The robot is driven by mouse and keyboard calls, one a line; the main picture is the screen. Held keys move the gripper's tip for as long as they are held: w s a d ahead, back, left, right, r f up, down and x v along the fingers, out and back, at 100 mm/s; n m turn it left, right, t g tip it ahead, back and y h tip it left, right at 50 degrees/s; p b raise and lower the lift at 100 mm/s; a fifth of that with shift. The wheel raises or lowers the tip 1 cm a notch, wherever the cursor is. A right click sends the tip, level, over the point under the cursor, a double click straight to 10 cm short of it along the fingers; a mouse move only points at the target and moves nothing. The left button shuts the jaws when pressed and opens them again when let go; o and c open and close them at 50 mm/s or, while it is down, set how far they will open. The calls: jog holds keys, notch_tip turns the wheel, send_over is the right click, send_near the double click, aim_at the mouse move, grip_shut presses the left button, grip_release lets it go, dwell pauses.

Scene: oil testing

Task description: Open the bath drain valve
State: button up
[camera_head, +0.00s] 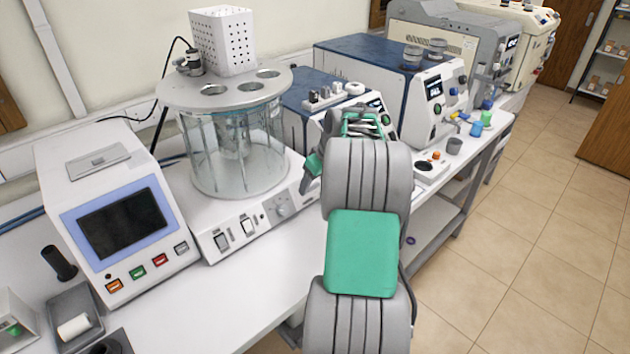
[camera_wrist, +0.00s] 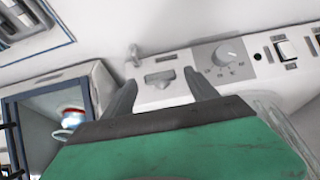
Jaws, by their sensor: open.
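The glass oil bath (camera_head: 235,150) stands on a white base (camera_head: 255,225) with switches and a grey dial (camera_head: 281,210). The dial also shows in the wrist view (camera_wrist: 228,54). In the wrist view, my gripper (camera_wrist: 160,76) is open, its two dark fingers spread and pointing at the end of the base. A small grey piece (camera_wrist: 160,79) on the base shows between the fingers. A small grey tap-like fitting (camera_wrist: 135,56) sticks out just beyond the left finger; I cannot tell surely whether it is the drain valve.
A white tester with a dark screen (camera_head: 122,223) stands left of the bath. Blue-topped instruments (camera_head: 365,60) stand close on the right. Beakers and small bottles sit at the bench's right edge. Some free bench top (camera_head: 235,300) lies in front of the base.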

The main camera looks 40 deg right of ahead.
jog(key=shift+f, duration=0.2)
jog(key=shift+c, duration=0.5)
jog(key=c, duration=1.3)
jog(key=shift+o, duration=0.2)
jog(key=shift+w, duration=0.1)
